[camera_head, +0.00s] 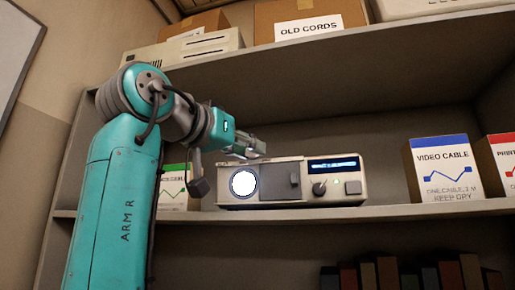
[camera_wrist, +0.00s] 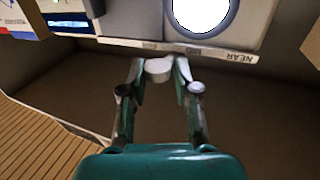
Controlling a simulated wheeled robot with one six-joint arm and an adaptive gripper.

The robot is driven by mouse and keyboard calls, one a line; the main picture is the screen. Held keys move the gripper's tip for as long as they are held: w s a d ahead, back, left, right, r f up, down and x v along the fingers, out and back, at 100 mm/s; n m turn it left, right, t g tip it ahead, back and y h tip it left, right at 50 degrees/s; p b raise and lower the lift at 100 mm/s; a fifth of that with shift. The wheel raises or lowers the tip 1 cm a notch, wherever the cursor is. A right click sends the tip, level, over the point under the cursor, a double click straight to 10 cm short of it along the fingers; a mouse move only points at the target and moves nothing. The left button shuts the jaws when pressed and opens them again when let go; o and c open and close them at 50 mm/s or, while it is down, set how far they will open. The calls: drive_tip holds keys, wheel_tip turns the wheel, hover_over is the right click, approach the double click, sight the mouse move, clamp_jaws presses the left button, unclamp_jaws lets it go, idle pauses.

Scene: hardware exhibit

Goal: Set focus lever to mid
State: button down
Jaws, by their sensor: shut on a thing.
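A beige device (camera_head: 236,199) with a round white lens and a small blue display sits on the middle shelf. My gripper (camera_head: 247,152) is at its top edge, above and beside the lens. In the wrist view my gripper (camera_wrist: 158,75) is shut on a pale rounded knob, the focus lever (camera_wrist: 158,66). The lever stands at the device's edge, beside a small label too small to read. A "NEAR" label (camera_wrist: 240,57) is on the same edge, to the lever's right in the wrist view. The lever is not clear in the head view.
A video cable box (camera_head: 443,170) stands on the shelf to the right, with another box (camera_head: 503,160) beyond it. A green-topped box (camera_head: 174,190) is partly behind my arm. The upper shelf (camera_head: 330,62) overhangs the device.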

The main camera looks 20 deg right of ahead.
drive_tip(key=shift+w+a+m+g+h, duration=0.2)
drive_tip(key=shift+w+a+m+g, duration=0.2)
drive_tip(key=shift+a, duration=0.25)
drive_tip(key=shift+w+a+m+g+h, duration=0.2)
drive_tip(key=shift+w+a+m+g, duration=0.15)
drive_tip(key=shift+a, duration=0.25)
drive_tip(key=c, duration=1.2)
unclamp_jaws()
drive_tip(key=shift+c, duration=0.2)
drive_tip(key=o, duration=0.3)
drive_tip(key=shift+w+d, duration=0.15)
drive_tip(key=shift+d, duration=0.05)
drive_tip(key=shift+o, duration=0.2)
drive_tip(key=shift+a, duration=0.1)
